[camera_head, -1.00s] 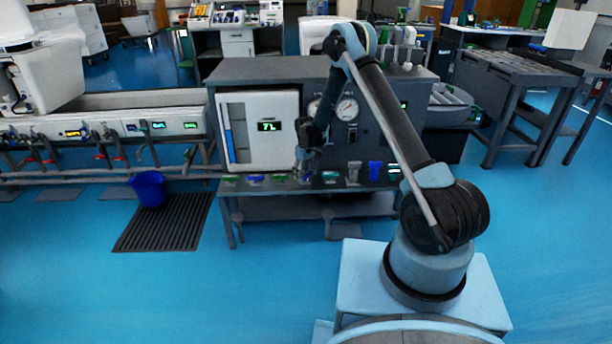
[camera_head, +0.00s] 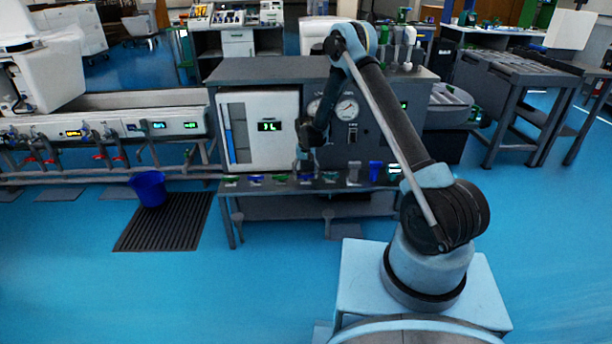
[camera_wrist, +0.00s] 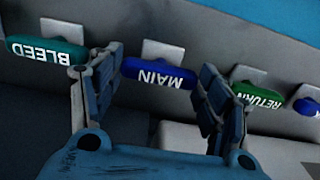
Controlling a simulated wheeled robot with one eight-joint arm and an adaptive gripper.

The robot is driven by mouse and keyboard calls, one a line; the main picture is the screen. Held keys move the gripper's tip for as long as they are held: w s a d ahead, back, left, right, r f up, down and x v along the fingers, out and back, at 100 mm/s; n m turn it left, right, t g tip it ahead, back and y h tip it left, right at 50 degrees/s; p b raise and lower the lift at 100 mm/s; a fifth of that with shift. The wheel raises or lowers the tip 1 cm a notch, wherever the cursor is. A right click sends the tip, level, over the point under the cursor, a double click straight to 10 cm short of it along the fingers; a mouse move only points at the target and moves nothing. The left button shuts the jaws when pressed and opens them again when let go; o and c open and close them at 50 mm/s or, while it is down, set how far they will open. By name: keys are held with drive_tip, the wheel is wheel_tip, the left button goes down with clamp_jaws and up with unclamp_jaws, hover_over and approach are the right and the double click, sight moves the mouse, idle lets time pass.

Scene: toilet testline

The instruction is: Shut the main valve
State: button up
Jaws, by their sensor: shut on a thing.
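The main valve's blue handle (camera_wrist: 158,73), lettered MAIN, shows upside down in the wrist view. It lies lengthwise along the row, much like its neighbours. My gripper (camera_wrist: 160,82) is shut on it, with one finger at each end of the handle. In the head view my gripper (camera_head: 304,160) is low at the front of the grey bench, just above its front ledge. The handle's contact with the fingertips is partly hidden by the fingers.
A teal BLEED handle (camera_wrist: 46,50) is close left of my fingers in the wrist view. A green RETURN handle (camera_wrist: 257,95) is close on the right. A white cabinet with a display (camera_head: 268,127) and a gauge (camera_head: 347,108) stand behind. A blue bucket (camera_head: 149,188) is on the floor.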

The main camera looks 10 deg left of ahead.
sight(306, 174)
drive_tip(key=shift+w, duration=0.1)
idle(0.4)
drive_tip(key=o, duration=1.1)
drive_tip(key=shift+c, duration=0.2)
wheel_tip(306, 174, up, 12)
